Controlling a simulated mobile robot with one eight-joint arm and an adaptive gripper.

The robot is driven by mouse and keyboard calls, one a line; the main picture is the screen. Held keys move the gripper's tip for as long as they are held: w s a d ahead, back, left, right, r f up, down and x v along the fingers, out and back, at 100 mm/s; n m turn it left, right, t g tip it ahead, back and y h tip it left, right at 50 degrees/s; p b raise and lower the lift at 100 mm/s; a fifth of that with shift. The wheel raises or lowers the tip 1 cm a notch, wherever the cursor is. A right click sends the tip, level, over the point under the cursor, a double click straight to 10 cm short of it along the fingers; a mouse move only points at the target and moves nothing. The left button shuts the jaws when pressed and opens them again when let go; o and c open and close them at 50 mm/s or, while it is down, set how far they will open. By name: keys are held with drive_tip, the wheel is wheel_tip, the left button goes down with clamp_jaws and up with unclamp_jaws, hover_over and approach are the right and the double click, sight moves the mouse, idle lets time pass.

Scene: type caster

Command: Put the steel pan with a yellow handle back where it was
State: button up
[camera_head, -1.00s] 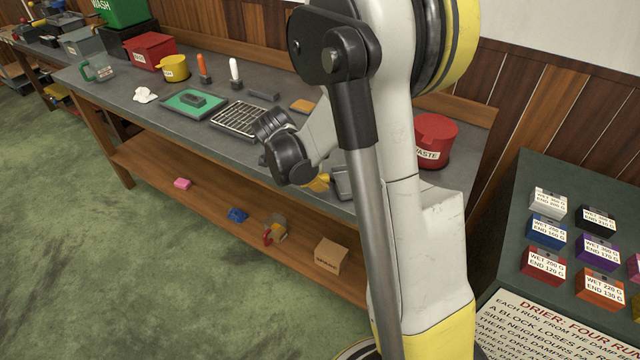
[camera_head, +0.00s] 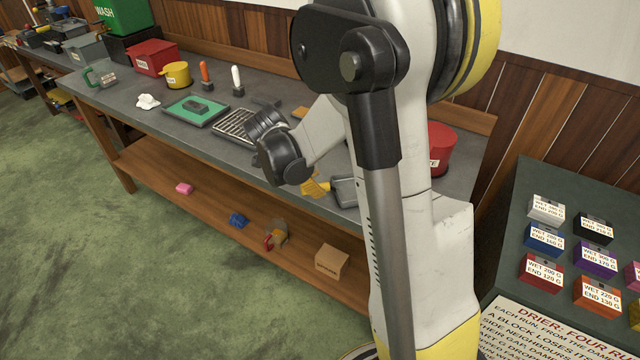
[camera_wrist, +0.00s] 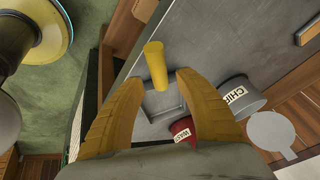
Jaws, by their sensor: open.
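The steel pan (camera_head: 345,192) stands near the front edge of the grey bench, partly hidden behind my arm in the head view. In the wrist view its square grey tray (camera_wrist: 166,104) and upright yellow handle (camera_wrist: 155,65) show between my fingers. My gripper (camera_wrist: 161,78) is open, with one yellow finger on each side of the pan. I cannot tell whether a finger touches it. In the head view my yellow fingers (camera_head: 313,188) are just left of the pan, over the bench's front edge.
A wire rack (camera_head: 236,125) and green tray (camera_head: 190,118) lie to the left. The lower shelf (camera_head: 210,205) holds several small items.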

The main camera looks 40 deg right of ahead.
drive_tip(key=s+a+r+n+t+y+p, duration=0.1)
drive_tip(key=s+a+r+n+t, duration=0.15)
drive_tip(key=a+r+n, duration=0.35)
drive_tip(key=s+a+r+n+t+y+p, duration=0.1)
drive_tip(key=s+a+r+n, duration=0.3)
drive_tip(key=r, duration=0.4)
drive_tip(key=s+a+r+n+t+y, duration=0.2)
drive_tip(key=s+a+n, duration=0.6)
drive_tip(key=n, duration=0.4)
drive_tip(key=shift+s+n+t+y, duration=0.4)
drive_tip(key=shift+t+y, duration=0.25)
drive_tip(key=shift+y, duration=0.15)
